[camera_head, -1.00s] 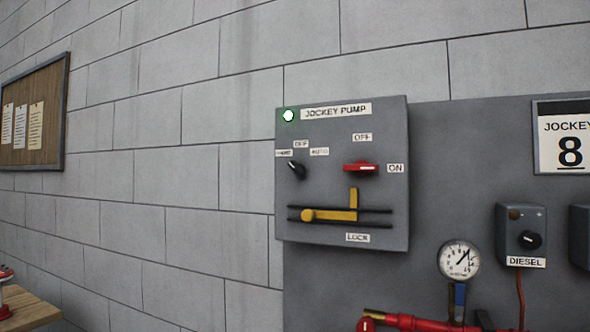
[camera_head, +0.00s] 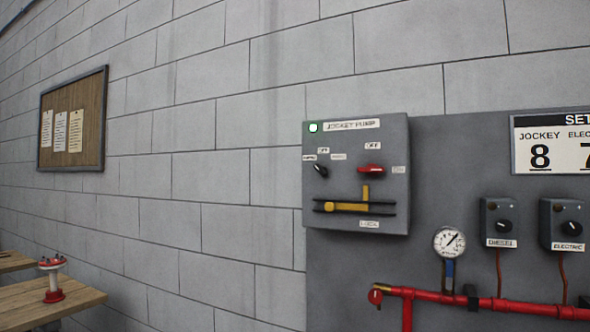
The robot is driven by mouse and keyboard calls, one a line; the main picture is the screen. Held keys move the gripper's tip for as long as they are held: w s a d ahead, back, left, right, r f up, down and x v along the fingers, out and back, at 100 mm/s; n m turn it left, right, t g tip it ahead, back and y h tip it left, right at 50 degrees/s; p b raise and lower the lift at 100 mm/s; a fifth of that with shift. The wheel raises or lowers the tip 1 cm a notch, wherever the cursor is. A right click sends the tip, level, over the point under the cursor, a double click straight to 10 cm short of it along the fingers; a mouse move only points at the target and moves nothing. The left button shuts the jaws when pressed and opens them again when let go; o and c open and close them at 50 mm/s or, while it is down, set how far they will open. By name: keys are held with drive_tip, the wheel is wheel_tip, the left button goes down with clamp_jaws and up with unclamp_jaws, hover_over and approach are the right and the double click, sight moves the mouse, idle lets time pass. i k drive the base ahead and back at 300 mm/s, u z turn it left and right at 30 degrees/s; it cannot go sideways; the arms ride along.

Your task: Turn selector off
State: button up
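The jockey pump panel (camera_head: 356,175) is a grey box on the wall, right of the middle of the view. Its small black selector knob (camera_head: 320,171) sits at the upper left, tilted toward the upper left, under small labels too blurred to read surely. A red handle (camera_head: 371,171) lies sideways at the right of the panel under an OFF label. A yellow lock slide (camera_head: 345,206) sits on dark rails below. A lit green lamp (camera_head: 313,127) is at the top left. My gripper is not in view.
A red pipe (camera_head: 480,302) with a gauge (camera_head: 449,242) runs along the lower right. Diesel and electric boxes (camera_head: 499,222) and a sign (camera_head: 552,143) are right of the panel. Wooden tables (camera_head: 30,306), one holding a red and white object (camera_head: 52,279), stand at lower left.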

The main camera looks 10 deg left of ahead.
sight(322, 171)
drive_tip(key=u, duration=2)
drive_tip(key=i, duration=1.1)
drive_tip(key=z, duration=0.65)
